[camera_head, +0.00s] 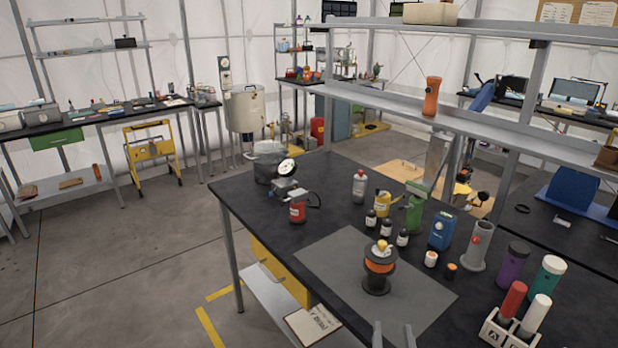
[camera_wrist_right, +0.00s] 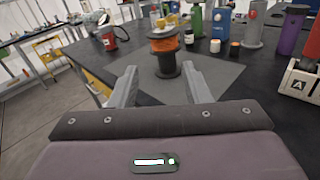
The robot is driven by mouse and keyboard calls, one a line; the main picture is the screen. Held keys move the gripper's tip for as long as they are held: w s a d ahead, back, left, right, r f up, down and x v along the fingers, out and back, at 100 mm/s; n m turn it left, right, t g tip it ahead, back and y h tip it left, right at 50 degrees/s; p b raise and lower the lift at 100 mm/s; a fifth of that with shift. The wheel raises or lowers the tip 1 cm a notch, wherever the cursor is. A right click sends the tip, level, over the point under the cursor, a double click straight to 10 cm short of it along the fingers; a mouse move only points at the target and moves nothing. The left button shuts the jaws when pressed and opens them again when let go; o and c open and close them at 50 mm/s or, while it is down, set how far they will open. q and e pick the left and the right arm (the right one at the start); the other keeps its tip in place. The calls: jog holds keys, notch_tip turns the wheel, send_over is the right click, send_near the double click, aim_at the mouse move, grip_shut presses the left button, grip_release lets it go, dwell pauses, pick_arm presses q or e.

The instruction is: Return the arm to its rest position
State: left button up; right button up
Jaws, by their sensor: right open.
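My right gripper (camera_head: 393,337) shows only its two fingertips at the bottom edge of the head view. In the right wrist view its two grey fingers (camera_wrist_right: 158,88) are spread apart with nothing between them. Beyond them, a dark spool-like stand with an orange band (camera_head: 379,267) and a small yellowish piece on top stands upright on a grey mat (camera_head: 318,268). The stand also shows in the right wrist view (camera_wrist_right: 165,58), apart from the fingers. My left gripper is in neither view.
The black workbench (camera_head: 240,196) holds several bottles, a blue box (camera_head: 441,231), a grey cylinder (camera_head: 478,246), and a white rack (camera_head: 496,328) with red and white tubes at front right. A shelf (camera_head: 400,106) spans above the bench's back. The mat's left part is bare.

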jog(key=s+a+f+m+g+y, duration=0.1)
jog(key=s+f+m+g+y, duration=0.2)
jog(key=m, duration=0.6)
jog(key=s+a+f+m+g, duration=0.1)
jog(key=f+m+g, duration=0.1)
jog(key=m+g, duration=0.5)
jog(key=s+d+f+m+g, duration=0.2)
jog(key=s+d+m+g, duration=0.3)
jog(key=s+m, duration=0.9)
notch_tip(320, 180, down, 32)
jog(key=m, duration=0.2)
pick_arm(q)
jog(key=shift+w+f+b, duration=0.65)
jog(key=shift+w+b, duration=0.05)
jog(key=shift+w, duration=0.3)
pick_arm(e)
jog(key=s+d+f, duration=0.2)
jog(key=s+f, duration=0.7)
jog(key=s+d+f+g, duration=0.1)
jog(key=s+d+f, duration=0.1)
jog(key=s+f, duration=0.6)
jog(key=shift+s+d+f+n+h, duration=0.2)
jog(key=shift+s+f+n+h, duration=0.15)
jog(key=shift+s, duration=0.8)
